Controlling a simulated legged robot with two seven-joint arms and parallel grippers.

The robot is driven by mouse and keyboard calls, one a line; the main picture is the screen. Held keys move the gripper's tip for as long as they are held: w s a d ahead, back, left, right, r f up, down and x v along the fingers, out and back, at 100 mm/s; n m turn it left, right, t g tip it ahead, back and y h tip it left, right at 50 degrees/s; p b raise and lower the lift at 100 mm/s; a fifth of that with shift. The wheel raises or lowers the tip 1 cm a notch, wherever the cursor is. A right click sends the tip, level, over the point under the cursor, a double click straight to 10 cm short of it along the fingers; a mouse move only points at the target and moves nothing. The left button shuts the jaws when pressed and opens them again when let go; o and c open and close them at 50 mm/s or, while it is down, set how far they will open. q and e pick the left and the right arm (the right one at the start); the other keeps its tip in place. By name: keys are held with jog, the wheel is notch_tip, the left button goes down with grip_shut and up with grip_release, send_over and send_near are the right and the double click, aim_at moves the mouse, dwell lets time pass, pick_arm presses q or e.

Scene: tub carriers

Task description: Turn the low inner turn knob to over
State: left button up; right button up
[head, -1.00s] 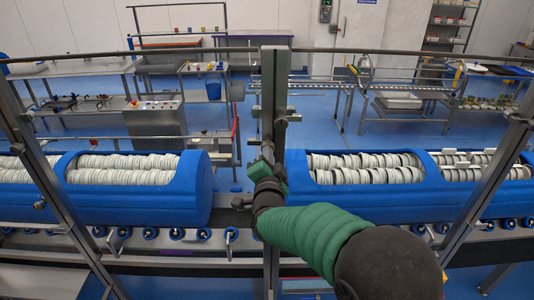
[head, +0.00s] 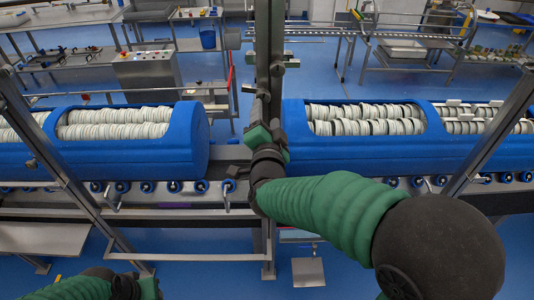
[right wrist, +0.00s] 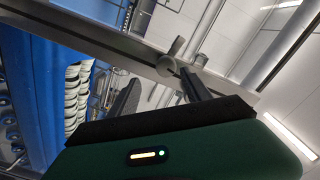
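A grey turn knob (right wrist: 172,64) with a small wing sits on a metal post (right wrist: 110,40) in the right wrist view. My right gripper (right wrist: 161,75) is open there, its two dark fingers apart. The right fingertip is close to the knob; I cannot tell whether it touches. In the head view my right gripper (head: 262,122) is at the upright post (head: 270,45) between the two blue tub carriers, and hides part of it. Small dark fittings show on the post above it. Which is the low inner knob is unclear. My left gripper (head: 148,287) is at the bottom left, its fingers unclear.
Blue tub carriers (head: 178,152) and (head: 340,158) holding rows of white discs lie on either side of the post. Slanted metal frame posts (head: 60,175) and (head: 495,130) stand at left and right. A roller rail runs below.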

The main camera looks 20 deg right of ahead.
jog(key=v, duration=1.2)
jog(key=shift+a, duration=0.3)
jog(key=shift+s+f+b, duration=0.1)
jog(key=shift+f+b, duration=0.05)
jog(key=shift+b, duration=0.15)
jog(key=shift+a, duration=0.1)
